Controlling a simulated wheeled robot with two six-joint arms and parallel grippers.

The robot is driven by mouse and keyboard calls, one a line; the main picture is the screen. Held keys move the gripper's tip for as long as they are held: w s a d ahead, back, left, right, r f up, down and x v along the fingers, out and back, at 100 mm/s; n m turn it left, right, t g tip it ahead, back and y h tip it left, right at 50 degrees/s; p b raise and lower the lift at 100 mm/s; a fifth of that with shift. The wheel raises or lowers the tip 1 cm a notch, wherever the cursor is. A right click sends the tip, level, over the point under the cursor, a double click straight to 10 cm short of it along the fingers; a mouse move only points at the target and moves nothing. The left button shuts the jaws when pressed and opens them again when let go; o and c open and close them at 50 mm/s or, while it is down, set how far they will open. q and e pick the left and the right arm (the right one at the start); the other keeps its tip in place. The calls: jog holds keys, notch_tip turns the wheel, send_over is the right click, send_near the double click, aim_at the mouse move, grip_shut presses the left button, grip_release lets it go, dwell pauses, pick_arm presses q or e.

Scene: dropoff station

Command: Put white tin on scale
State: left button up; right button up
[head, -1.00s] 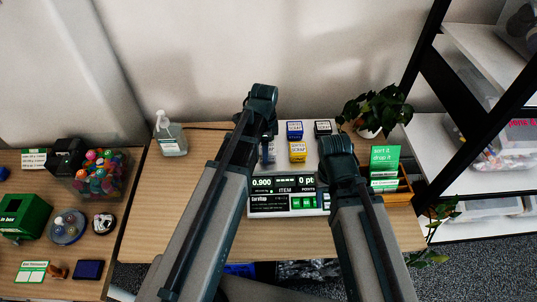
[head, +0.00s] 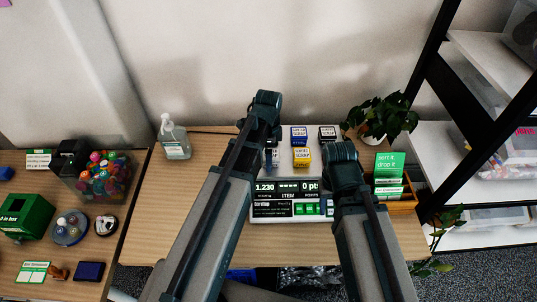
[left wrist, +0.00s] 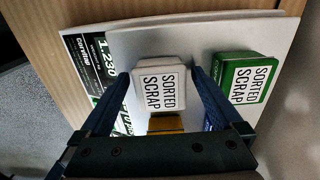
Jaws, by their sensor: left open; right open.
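The white tin (left wrist: 162,84) stands upright on the scale's pale platform (left wrist: 150,40) in the left wrist view, "SORTED SCRAP" label up. My left gripper (left wrist: 164,82) is open, its fingers on either side of the tin. In the head view my left gripper (head: 268,155) covers most of that spot, with a sliver of the tin (head: 271,165) showing. The scale's display (head: 285,186) reads 1.230. My right gripper (head: 343,155) is open and empty beside the scale's right edge; its fingertips are hard to see.
Also on the platform are a green tin (left wrist: 242,77), a yellow tin (head: 302,157), a blue tin (head: 299,136) and a black tin (head: 327,135). A pump bottle (head: 174,140) stands left, a plant (head: 385,117) and card holder (head: 389,170) right.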

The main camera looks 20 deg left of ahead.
pick_arm(q)
notch_tip(320, 180, up, 12)
jog(key=p, duration=1.2)
jog(key=s+d+n+y, duration=0.1)
jog(key=s+d+n, duration=0.9)
jog(key=s, duration=0.4)
jog(key=shift+s+d+n, duration=0.15)
jog(key=shift+d+n, duration=0.1)
jog(key=shift+n, duration=0.25)
